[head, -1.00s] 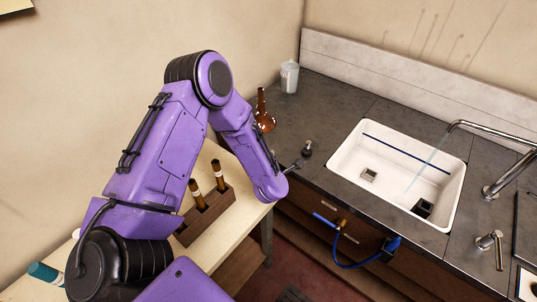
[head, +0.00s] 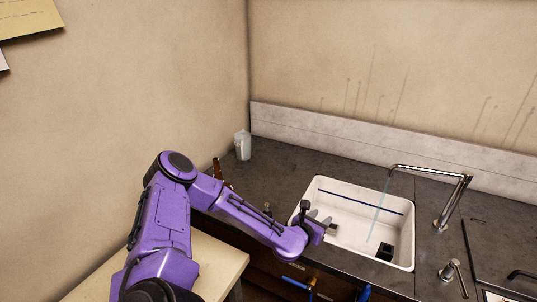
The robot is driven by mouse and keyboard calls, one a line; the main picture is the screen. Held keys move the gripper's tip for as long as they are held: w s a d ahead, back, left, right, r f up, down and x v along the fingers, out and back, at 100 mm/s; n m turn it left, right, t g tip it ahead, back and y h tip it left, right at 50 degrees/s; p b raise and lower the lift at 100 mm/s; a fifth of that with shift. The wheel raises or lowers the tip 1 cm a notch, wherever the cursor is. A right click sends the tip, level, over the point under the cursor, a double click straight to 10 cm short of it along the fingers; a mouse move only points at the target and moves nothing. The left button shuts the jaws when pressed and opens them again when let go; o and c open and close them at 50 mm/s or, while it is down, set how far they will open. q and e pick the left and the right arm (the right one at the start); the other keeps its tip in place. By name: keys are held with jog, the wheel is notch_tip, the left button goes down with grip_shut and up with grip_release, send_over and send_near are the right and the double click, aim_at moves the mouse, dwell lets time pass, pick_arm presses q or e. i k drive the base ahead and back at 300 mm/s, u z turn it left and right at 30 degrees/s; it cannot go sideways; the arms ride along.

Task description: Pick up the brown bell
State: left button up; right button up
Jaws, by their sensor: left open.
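The brown bell (head: 217,168) stands on the dark counter left of the sink. Only its narrow upper part shows; my left arm hides the lower part. My left gripper (head: 321,220) is open and appears empty. In the head view it overlaps the left edge of the white sink, to the right of the bell and well apart from it. My right gripper is not in view.
The white sink (head: 343,188) is set in the grey counter (head: 285,165), with a chrome tap (head: 440,173) at its right. A pale cup (head: 242,145) stands behind the bell by the wall. A light table (head: 225,262) lies lower left.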

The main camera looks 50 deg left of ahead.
aim_at(217, 173)
jog(key=z, duration=0.15)
jog(key=i, duration=0.8)
jog(key=u, duration=1.75)
